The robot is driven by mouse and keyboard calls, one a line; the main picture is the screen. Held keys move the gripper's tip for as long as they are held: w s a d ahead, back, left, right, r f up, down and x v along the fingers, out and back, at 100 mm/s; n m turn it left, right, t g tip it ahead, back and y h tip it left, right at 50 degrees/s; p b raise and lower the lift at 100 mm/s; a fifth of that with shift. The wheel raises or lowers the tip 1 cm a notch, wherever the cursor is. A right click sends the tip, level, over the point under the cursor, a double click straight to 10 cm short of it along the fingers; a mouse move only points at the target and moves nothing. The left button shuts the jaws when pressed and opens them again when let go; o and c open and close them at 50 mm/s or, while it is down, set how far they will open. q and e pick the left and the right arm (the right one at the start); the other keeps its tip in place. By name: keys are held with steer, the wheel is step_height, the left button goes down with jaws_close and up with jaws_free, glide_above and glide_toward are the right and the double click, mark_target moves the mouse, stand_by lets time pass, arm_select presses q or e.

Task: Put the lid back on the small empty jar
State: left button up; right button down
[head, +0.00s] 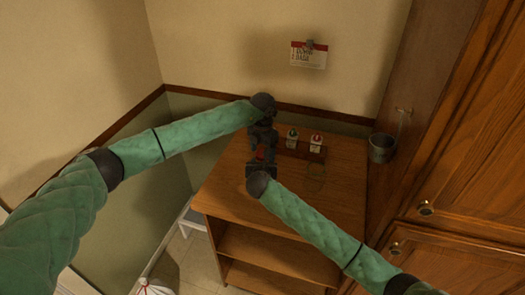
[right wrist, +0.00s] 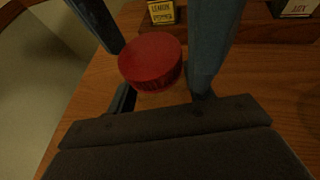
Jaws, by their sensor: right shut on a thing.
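A red round lid (right wrist: 150,60) with a ridged side lies between the fingers of my right gripper (right wrist: 153,45), which is shut on it above the wooden top. In the head view the lid is a small red patch (head: 260,154) between my two grippers. My left gripper (head: 262,142) points down from the back, close to the lid; whether its fingers are open is too dark to tell.
Two small labelled cartons (head: 292,138) (head: 316,143) stand along a low wooden rack behind the jar. A grey metal cup (head: 382,148) hangs at the right by the tall cabinet (head: 470,150).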

arm_select(q)
step_height(320, 180, up, 12)
stand_by(0.7)
arm_select(e)
steer(key=shift+c, duration=2.4)
jaws_free()
arm_select(q)
steer(key=shift+f, duration=0.15)
arm_select(e)
steer(key=shift+s, duration=0.1)
